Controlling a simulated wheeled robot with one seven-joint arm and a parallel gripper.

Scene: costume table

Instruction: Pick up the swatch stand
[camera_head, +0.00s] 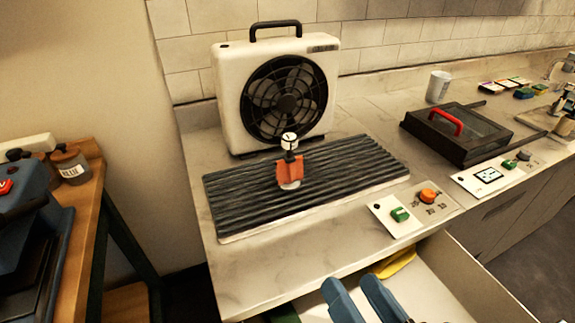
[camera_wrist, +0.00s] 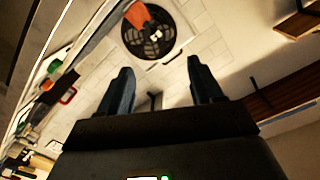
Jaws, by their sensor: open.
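The likely swatch stand (camera_head: 289,172) is a small upright piece with an orange body, a dark neck and a white top. It stands on a dark ridged mat (camera_head: 365,172), in front of a fan. Its orange part (camera_wrist: 137,14) shows at the top of the wrist view, partly cut off by the frame edge. My gripper (camera_head: 350,283) is at the bottom of the head view, nearer than the counter's front edge and apart from the stand. In the wrist view my gripper (camera_wrist: 159,68) has its two blue fingers wide apart with nothing between them.
A cream box fan (camera_head: 228,95) stands right behind the mat. Control panels with a green switch (camera_head: 400,214) and an orange knob (camera_head: 428,195) lie to the right. An open drawer (camera_head: 440,275) holding a yellow item (camera_head: 398,263) sticks out below the counter. A dark, red-handled case (camera_head: 473,150) sits farther right.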

